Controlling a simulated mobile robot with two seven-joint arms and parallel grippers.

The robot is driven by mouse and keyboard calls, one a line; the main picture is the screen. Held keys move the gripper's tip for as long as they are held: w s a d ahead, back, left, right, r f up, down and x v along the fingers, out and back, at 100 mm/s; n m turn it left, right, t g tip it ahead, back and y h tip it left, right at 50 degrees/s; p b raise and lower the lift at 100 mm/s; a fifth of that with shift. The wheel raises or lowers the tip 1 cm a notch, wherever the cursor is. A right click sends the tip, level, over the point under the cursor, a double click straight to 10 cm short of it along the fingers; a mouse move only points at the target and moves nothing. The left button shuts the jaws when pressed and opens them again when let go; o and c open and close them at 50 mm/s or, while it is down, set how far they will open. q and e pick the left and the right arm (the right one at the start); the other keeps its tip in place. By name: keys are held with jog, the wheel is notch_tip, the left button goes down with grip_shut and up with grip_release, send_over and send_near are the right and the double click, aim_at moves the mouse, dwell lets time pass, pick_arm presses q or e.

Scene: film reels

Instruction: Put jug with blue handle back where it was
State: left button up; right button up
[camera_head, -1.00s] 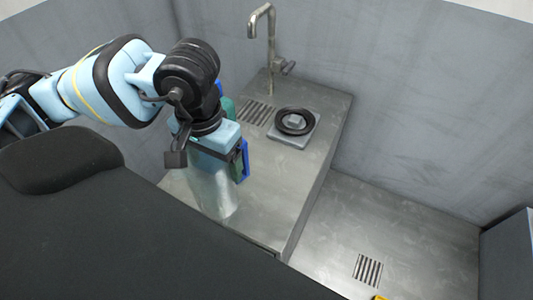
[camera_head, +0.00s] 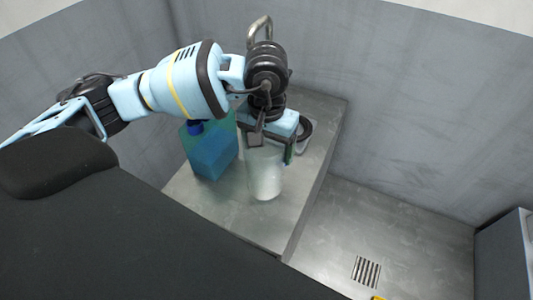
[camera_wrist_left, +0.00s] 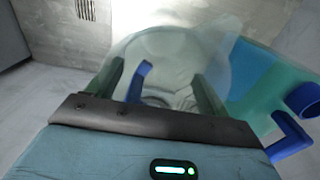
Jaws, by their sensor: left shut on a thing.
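The clear jug (camera_head: 265,175) hangs below my left gripper (camera_head: 268,143), over the steel counter (camera_head: 225,205) in the head view. Whether its base touches the counter I cannot tell. In the left wrist view the jug (camera_wrist_left: 170,48) lies between the two green fingers of my left gripper (camera_wrist_left: 155,85), which are shut on it. Its blue handle (camera_wrist_left: 138,80) shows between the fingers; it is hidden in the head view. My right gripper is not in view.
A blue-green canister (camera_head: 212,155) with a blue cap stands left of the jug, close to it. It also shows in the left wrist view (camera_wrist_left: 255,85). A tap (camera_head: 261,28) and a black ring (camera_head: 306,130), partly hidden, are behind the gripper. The counter's front is clear.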

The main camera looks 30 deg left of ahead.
aim_at(267, 155)
pick_arm(q)
jog(key=shift+a+f, duration=0.1)
jog(key=shift+f, duration=1.5)
jog(key=shift+f, duration=0.15)
jog(key=o, duration=1.6)
jog(key=shift+s, duration=0.1)
jog(key=shift+o, duration=0.2)
notch_tip(267, 155, up, 12)
jog(key=shift+r, duration=0.25)
jog(key=shift+s, duration=0.1)
